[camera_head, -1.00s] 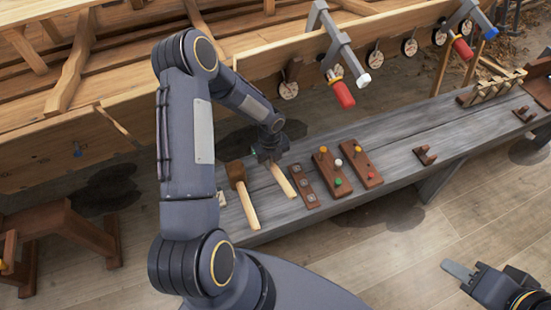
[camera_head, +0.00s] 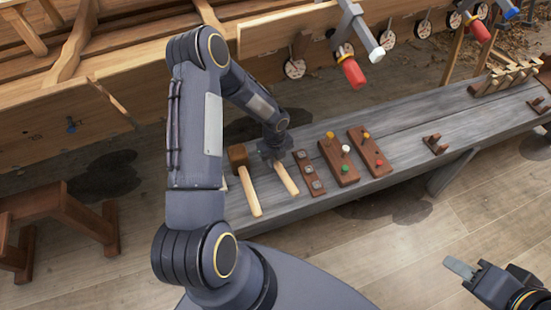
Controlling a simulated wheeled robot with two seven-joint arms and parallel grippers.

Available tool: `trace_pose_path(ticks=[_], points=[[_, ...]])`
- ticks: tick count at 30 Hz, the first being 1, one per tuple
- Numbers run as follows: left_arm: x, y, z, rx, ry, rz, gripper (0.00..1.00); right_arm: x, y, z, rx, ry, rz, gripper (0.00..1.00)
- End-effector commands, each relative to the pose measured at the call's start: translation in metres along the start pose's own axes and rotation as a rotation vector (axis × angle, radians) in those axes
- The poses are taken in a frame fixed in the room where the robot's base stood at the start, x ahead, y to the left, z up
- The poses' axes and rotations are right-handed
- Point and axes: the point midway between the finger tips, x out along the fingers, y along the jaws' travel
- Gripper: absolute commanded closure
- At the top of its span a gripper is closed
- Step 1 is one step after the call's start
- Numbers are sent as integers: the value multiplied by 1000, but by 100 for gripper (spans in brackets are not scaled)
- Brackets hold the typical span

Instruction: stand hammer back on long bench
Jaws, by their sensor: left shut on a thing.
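My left gripper (camera_head: 274,152) is over the near end of the long grey bench (camera_head: 425,122). It is shut on a hammer, whose pale wooden handle (camera_head: 287,179) slants out toward me. The hammer's head is hidden behind the gripper, and I cannot tell whether the hammer touches the bench. A mallet (camera_head: 250,190) with a brown block head lies just left of it on the bench. My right gripper (camera_head: 460,268) is at the lower right, away from the bench, and its finger gap cannot be made out.
A dark strip with grey discs (camera_head: 308,174) lies close right of the hammer. Two peg boards (camera_head: 339,162) (camera_head: 370,153) follow, then a small brown cradle (camera_head: 435,144) and a rack (camera_head: 505,76). The planked hull runs behind the bench, with a red-handled clamp (camera_head: 353,72) on it.

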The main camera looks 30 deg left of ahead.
Motion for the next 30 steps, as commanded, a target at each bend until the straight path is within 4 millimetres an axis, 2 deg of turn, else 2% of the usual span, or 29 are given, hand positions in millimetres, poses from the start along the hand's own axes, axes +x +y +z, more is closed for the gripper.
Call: trace_pose_path(ticks=[21, 22, 27, 30], points=[[8, -1, 1, 0, -1, -2, 100, 6, 3, 3, 0, 0, 0, 64], [7, -1, 1, 0, -1, -2, 76, 5, 2, 3, 0, 0, 0, 64], [7, 0, 0, 0, 0, -1, 54, 5, 2, 2, 0, 0, 0, 64], [7, 0, 0, 0, 0, -1, 54, 5, 2, 2, 0, 0, 0, 64]])
